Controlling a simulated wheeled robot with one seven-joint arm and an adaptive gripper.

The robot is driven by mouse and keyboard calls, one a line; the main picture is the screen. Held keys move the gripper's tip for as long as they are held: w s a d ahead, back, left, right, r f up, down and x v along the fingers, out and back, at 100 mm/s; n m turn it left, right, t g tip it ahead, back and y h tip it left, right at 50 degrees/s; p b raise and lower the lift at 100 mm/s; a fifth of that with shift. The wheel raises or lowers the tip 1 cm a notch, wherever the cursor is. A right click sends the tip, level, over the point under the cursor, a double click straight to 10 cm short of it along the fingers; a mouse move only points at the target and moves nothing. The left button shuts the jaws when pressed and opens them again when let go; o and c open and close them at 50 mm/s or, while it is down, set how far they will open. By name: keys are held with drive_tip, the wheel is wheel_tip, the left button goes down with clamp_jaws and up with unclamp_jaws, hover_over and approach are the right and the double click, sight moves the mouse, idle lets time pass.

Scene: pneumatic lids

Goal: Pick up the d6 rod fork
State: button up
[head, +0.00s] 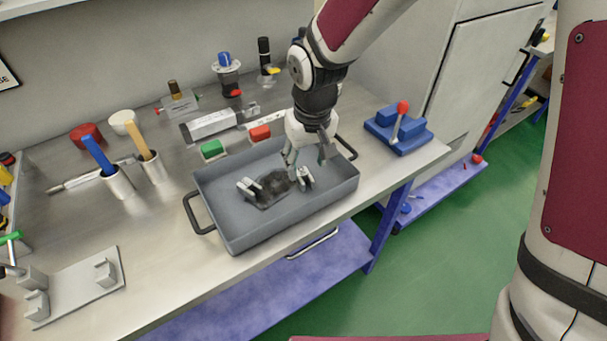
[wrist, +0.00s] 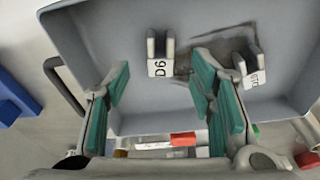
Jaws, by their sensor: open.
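In the head view my gripper (head: 307,166) points down into the tray, just above this fork. I cannot tell the exact height gap.
A second labelled fork (wrist: 247,68) lies across a dark stain on the tray floor. The tray walls (head: 290,224) and side handles surround the forks. Green (head: 212,149) and red (head: 260,133) blocks stand behind the tray; a blue fixture (head: 398,134) stands to its right.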

sight(304, 176)
drive_tip(key=f, duration=0.3)
drive_tip(key=w+f, duration=0.1)
drive_tip(key=f, duration=0.1)
drive_tip(key=shift+a, duration=0.2)
clamp_jaws()
